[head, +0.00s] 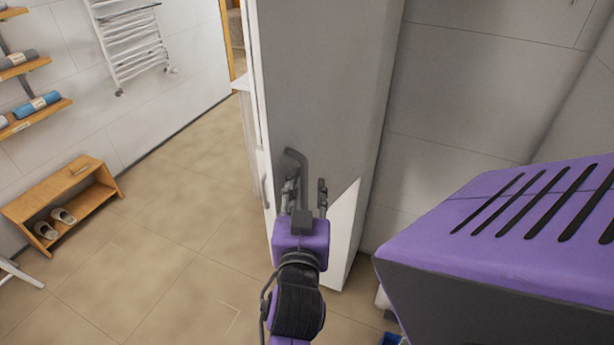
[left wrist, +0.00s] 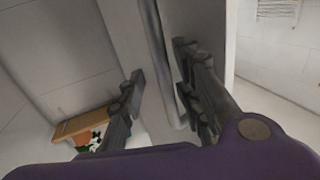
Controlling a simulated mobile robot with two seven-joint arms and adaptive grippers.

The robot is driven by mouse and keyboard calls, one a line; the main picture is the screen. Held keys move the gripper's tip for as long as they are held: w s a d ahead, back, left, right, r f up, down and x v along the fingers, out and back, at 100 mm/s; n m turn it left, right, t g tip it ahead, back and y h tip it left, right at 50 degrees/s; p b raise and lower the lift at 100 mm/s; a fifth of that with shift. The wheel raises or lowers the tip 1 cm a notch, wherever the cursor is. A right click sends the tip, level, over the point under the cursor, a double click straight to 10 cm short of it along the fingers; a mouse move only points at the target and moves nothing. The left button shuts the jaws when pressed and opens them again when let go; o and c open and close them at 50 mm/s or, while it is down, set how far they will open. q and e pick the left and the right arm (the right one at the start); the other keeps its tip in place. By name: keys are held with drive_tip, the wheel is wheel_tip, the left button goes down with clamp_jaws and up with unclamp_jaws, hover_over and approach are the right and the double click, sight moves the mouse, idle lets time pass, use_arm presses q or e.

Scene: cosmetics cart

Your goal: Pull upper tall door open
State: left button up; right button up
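The tall cabinet (head: 325,70) stands at the middle of the head view, its broad face mostly in shadow. A grey bar handle (head: 297,158) with a bent top shows at the gripper; the long bar also shows in the left wrist view (left wrist: 160,55). My left gripper (head: 305,187) is at the cabinet face with its fingers apart. In the left wrist view the bar runs between the two fingers (left wrist: 158,85), nearer the right one, with visible space to the left one. I cannot tell whether either finger touches it. My right gripper is out of view.
A second handle (head: 263,190) is on the cabinet's narrow left side. A wooden shoe bench (head: 85,200) with slippers, wall shelves (head: 35,105) and a towel rack (head: 132,42) are at the left. The tiled floor (head: 165,225) between is clear. My purple body part fills the right.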

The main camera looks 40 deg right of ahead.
use_arm(q)
drive_tip(key=v, duration=0.7)
drive_tip(key=shift+s, duration=0.15)
drive_tip(key=shift+a, duration=0.15)
drive_tip(key=shift+c, duration=0.4)
